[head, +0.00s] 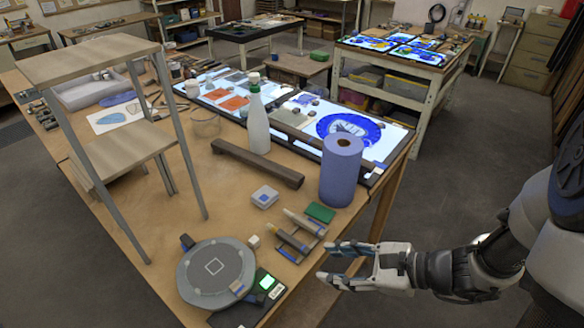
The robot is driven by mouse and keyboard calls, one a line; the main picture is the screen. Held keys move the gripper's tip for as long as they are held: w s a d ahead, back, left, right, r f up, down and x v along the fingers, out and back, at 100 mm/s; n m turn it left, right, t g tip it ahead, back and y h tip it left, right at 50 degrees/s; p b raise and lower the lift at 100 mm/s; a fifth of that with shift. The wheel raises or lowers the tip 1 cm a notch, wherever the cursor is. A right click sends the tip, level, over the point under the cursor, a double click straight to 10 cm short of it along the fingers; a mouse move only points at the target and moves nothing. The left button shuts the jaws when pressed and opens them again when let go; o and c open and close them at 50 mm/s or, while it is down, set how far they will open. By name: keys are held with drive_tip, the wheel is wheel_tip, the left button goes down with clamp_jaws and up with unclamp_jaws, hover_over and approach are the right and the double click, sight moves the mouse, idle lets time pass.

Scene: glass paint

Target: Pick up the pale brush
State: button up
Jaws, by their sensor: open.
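Two brush-like sticks lie side by side on a small dark rest on the wooden table. The paler one, which looks like the pale brush (304,222), lies farther back. A browner one (291,240) lies in front of it. Bristles are too small to make out. My gripper (326,262) is open and empty, pointing left at the table's right edge. Its fingertips are to the right of and nearer than the brush rest, apart from both sticks.
A round grey turntable (216,272) and lit scale (268,284) stand near the front. A green block (320,212), blue paper roll (341,172), white bottle (258,125) and dark wooden bar (256,164) stand behind the sticks. A tall shelf (115,150) stands left.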

drive_tip(key=w+d+f+m+t, duration=0.3)
drive_tip(key=d+f+m, duration=0.1)
drive_tip(key=m, duration=0.1)
drive_tip(key=b, duration=0.3)
approach(294, 241)
drive_tip(key=shift+m+t+h, duration=0.3)
drive_tip(key=shift+m, duration=0.1)
drive_tip(key=x, duration=0.4)
drive_tip(key=shift+a, duration=0.25)
drive_tip(key=b+x, duration=0.1)
drive_tip(key=x, duration=0.3)
drive_tip(key=shift+a+f+b, duration=0.15)
drive_tip(key=shift+a+b, duration=0.15)
drive_tip(key=shift+b, duration=0.1)
drive_tip(key=shift+w+a, duration=0.15)
drive_tip(key=shift+a, duration=0.05)
clamp_jaws()
